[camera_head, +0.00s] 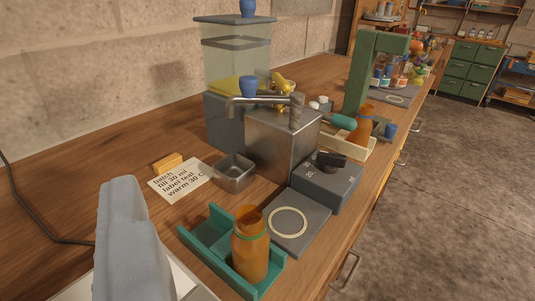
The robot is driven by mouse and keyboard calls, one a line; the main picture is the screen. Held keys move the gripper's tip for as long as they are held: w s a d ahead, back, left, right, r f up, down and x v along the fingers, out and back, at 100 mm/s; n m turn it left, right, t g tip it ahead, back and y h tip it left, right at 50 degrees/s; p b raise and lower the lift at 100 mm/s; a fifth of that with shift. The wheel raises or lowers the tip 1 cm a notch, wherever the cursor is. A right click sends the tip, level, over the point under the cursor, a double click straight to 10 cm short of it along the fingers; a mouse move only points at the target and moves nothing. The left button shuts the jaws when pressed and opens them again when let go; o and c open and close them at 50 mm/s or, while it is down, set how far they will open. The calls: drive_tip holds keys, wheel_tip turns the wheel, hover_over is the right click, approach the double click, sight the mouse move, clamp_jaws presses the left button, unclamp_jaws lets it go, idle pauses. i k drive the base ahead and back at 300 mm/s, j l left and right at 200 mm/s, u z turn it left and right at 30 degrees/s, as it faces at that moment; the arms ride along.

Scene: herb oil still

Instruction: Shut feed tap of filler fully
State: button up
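The filler (285,140) is a brushed metal box with a bent steel spout (262,101). Behind it a clear tank (237,60) with a dark lid stands on a grey block. A small yellow, brass-like fitting (284,82) shows between tank and spout; it may be the feed tap. It is partly hidden, and I cannot tell its setting. A small steel cup (236,172) stands below the spout. A grey part of my gripper (124,225) shows at the lower left, apart from the filler. I cannot see both fingers, so its opening is unclear.
An amber bottle (250,247) stands in a teal holder (205,236) at the front, beside a grey plate with a pale ring (288,222). A dark control box (327,183) sits right of the filler. A written card (180,181) lies left. A green press (362,75) stands behind.

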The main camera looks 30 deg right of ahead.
sight(283, 87)
drive_tip(key=l+z, duration=0.15)
drive_tip(key=z, duration=1.1)
drive_tip(key=l+z, duration=0.25)
drive_tip(key=l, duration=0.25)
